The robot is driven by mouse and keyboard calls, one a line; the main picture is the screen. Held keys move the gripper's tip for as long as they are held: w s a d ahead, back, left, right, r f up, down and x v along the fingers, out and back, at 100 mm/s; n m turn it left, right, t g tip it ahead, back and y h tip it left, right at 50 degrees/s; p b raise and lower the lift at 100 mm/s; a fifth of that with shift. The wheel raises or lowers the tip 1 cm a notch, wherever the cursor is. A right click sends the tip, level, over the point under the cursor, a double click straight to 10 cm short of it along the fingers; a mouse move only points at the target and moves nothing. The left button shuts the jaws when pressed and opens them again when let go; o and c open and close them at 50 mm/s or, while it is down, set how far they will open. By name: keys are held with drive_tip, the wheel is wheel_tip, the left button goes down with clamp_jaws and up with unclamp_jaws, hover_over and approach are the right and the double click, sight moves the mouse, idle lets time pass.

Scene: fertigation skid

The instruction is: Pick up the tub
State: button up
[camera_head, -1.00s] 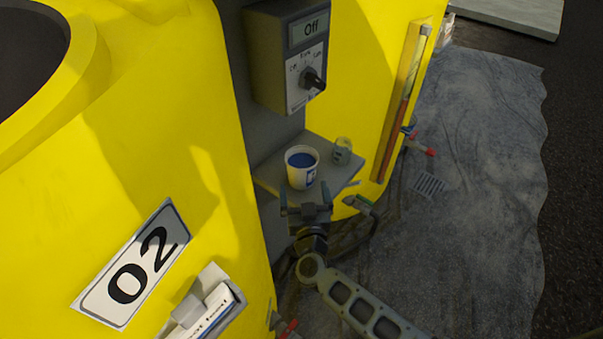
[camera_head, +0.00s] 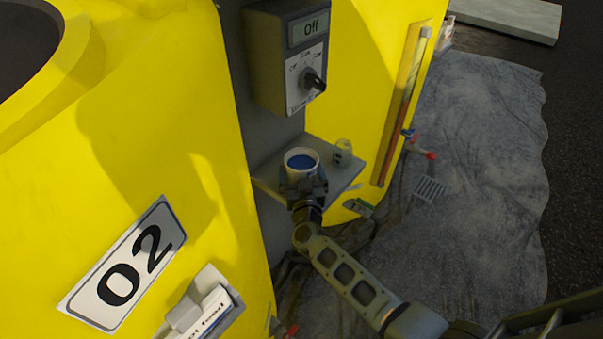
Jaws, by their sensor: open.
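The tub (camera_head: 302,159) is a small white cup-shaped container with blue contents. It stands upright on a grey shelf (camera_head: 344,181) between two yellow tanks. My gripper (camera_head: 301,180) is open at the near side of the tub, and its dark fingers cover the tub's lower part. I cannot tell whether the fingers touch the tub.
A small clear jar (camera_head: 342,151) stands just right of the tub. A grey control box (camera_head: 288,58) reading "Off", with a knob, hangs above the shelf. Yellow tanks (camera_head: 150,120) flank the shelf on both sides. The floor to the right holds a drain grate (camera_head: 430,189).

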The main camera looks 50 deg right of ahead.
drive_tip(key=shift+c, duration=0.5)
drive_tip(key=c, duration=0.9)
drive_tip(key=shift+c, duration=0.3)
drive_tip(key=shift+r, duration=0.2)
